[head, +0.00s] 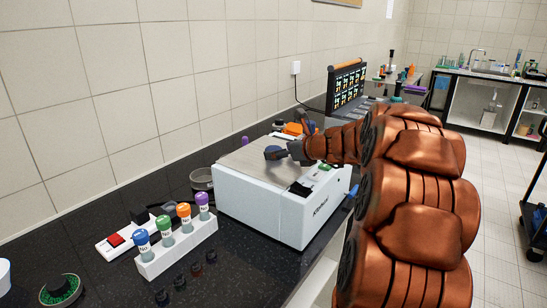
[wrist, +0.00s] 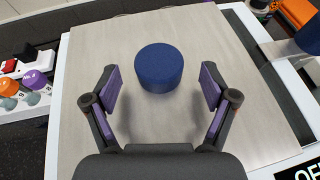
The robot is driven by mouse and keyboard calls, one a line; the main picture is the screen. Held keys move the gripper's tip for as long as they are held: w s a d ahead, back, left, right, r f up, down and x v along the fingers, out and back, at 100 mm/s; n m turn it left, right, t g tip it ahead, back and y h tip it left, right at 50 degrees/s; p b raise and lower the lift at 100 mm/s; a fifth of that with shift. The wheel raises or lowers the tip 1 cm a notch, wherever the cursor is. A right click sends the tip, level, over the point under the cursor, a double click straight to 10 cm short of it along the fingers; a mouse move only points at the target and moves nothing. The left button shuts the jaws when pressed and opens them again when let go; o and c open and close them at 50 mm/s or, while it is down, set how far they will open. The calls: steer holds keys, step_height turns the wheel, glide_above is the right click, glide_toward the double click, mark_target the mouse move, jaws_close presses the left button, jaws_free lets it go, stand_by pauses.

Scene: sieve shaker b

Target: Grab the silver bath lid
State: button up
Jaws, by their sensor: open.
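The silver bath lid (head: 252,165) is a flat, brushed grey plate on top of a white box-shaped bath (head: 265,208) on the black bench. A round dark blue knob (wrist: 159,68) stands up from the lid's middle. The lid's bare surface fills most of the wrist view (wrist: 90,62). My gripper (wrist: 159,86) is open, with its purple-padded fingers spread to the left and right of the knob and a gap on both sides. In the head view my gripper (head: 290,152) is over the lid at the knob, partly hidden by my arm.
A white rack (head: 178,246) with several colour-capped tubes stands left of the bath. A red-switched power strip (head: 118,240) and a glass dish (head: 201,178) lie nearby. An orange object (head: 298,128) and a dark screen (head: 346,86) are behind the bath.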

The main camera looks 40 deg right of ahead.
steer(key=shift+x, duration=1.1)
steer(key=shift+c, duration=0.3)
steer(key=c, duration=1.5)
jaws_close()
steer(key=shift+r, duration=0.15)
